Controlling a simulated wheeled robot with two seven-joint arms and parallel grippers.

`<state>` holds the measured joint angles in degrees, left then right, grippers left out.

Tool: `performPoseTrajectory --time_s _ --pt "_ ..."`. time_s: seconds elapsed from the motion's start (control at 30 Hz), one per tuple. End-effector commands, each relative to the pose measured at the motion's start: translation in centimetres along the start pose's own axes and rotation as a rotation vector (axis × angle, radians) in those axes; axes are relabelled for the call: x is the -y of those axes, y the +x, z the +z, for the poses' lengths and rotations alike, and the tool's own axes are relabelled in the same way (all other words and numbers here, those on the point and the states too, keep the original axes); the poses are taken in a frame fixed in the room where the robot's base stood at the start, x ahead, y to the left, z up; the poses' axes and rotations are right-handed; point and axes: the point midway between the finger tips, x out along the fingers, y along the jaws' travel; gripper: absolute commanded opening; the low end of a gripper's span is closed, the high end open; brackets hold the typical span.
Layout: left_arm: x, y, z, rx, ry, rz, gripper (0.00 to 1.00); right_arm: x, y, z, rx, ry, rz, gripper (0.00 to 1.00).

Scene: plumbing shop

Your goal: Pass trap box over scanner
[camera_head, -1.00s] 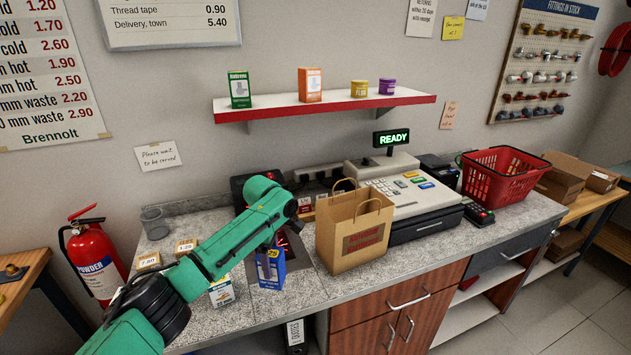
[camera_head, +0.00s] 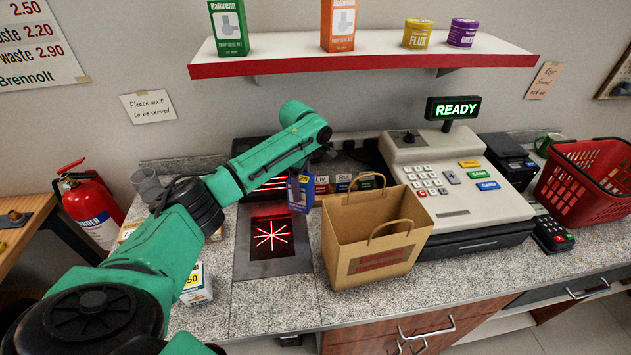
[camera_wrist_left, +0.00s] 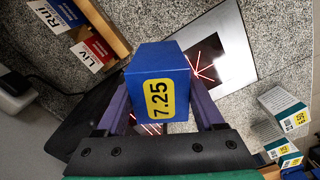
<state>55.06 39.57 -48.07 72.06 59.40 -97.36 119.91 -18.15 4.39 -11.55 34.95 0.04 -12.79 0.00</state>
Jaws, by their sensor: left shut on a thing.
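The blue trap box (camera_head: 301,192) hangs in the jaws of my left gripper (camera_head: 307,168), off the counter. In the left wrist view the box (camera_wrist_left: 163,85) shows a yellow 7.25 label, with a purple finger on each side. The scanner (camera_head: 272,262) is a dark plate with a window and red star-shaped beams, set in the counter. Behind it stands a dark upright part with red lines. In the head view the box is at the back right of the plate. The scanner plate (camera_wrist_left: 237,45) also shows beyond the box in the left wrist view. My right gripper is out of view.
A paper bag (camera_head: 365,235) stands just right of the scanner. Behind it are the till (camera_head: 455,190) and a display (camera_head: 453,108) reading READY. A white priced box (camera_head: 197,285) stands left of the scanner. A red basket (camera_head: 590,185) is at the right. A shelf (camera_head: 370,60) runs above.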

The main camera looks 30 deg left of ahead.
Motion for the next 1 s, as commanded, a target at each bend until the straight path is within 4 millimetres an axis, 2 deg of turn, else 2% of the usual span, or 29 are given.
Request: performPoseTrajectory --time_s 0.1,0.33,0.77,0.87,1.0 --pt "0.4 0.5 -1.9 -0.001 -0.002 0.001 0.00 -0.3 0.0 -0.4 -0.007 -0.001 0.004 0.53" --pt "1.3 1.3 -5.4 -0.002 -0.003 0.001 0.00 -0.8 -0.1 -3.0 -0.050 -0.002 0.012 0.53" --pt "4.0 1.7 -11.6 -0.001 -0.001 0.000 0.00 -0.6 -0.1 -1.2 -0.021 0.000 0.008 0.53" --pt "4.0 1.5 -11.2 0.002 0.002 0.003 0.00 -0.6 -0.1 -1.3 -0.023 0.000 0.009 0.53" --pt "6.0 -0.2 -10.3 -0.003 0.006 0.002 0.00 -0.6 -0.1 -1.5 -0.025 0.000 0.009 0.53"
